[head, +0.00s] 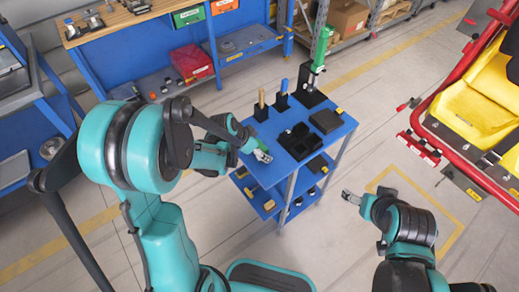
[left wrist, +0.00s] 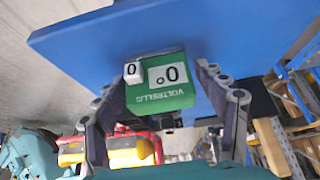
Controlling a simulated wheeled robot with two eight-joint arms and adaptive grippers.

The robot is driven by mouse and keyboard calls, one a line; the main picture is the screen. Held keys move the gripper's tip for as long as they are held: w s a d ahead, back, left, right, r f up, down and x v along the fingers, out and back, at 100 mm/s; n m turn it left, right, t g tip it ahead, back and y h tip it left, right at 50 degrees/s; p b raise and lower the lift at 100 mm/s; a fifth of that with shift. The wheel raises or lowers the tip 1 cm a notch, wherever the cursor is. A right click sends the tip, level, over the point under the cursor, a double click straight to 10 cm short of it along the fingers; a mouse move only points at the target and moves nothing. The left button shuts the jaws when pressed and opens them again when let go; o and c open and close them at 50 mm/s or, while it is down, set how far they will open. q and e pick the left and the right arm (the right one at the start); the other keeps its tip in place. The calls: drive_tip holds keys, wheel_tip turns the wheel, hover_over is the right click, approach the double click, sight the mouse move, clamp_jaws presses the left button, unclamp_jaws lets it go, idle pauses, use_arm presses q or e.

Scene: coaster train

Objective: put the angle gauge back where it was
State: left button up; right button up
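The angle gauge (left wrist: 160,88) is a green block with a white face reading 0° and the word VOLTRELLO upside down in the left wrist view. It sits between the two fingers of my left gripper (left wrist: 165,100), which appear to press its sides. In the head view my left gripper (head: 262,156) is at the left edge of the blue cart top (head: 279,144), with a bit of the gauge's green (head: 249,145) beside it. My right gripper (head: 348,196) is over the floor right of the cart, apparently empty; its finger opening is too small to judge.
On the cart stand a tall green device (head: 321,48), a gold post (head: 262,103), a blue post (head: 284,90), a black box (head: 326,121) and an open black case (head: 299,141). A workbench (head: 145,25) stands behind; a red frame with yellow seats (head: 480,95) is right.

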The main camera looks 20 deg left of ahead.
use_arm(q)
drive_tip(key=shift+r, duration=0.15)
drive_tip(key=shift+s+a+r+p, duration=0.1)
drive_tip(key=shift+r+p, duration=0.2)
drive_tip(key=shift+p, duration=0.05)
drive_tip(key=p+v, duration=0.4)
drive_tip(key=v, duration=0.8)
drive_tip(key=s+r+n+t+y, duration=0.1)
drive_tip(key=s+r+n, duration=0.2)
drive_tip(key=s, duration=0.3)
drive_tip(key=s+d+r+n+t+y, duration=0.1)
drive_tip(key=s+r+n+y, duration=0.1)
drive_tip(key=s+r+n, duration=0.2)
drive_tip(key=shift+s+r+n+y, duration=0.2)
drive_tip(key=shift+s+n+y, duration=0.1)
drive_tip(key=shift+s, duration=0.65)
wheel_tip(320, 180, down, 3)
drive_tip(key=b, duration=0.3)
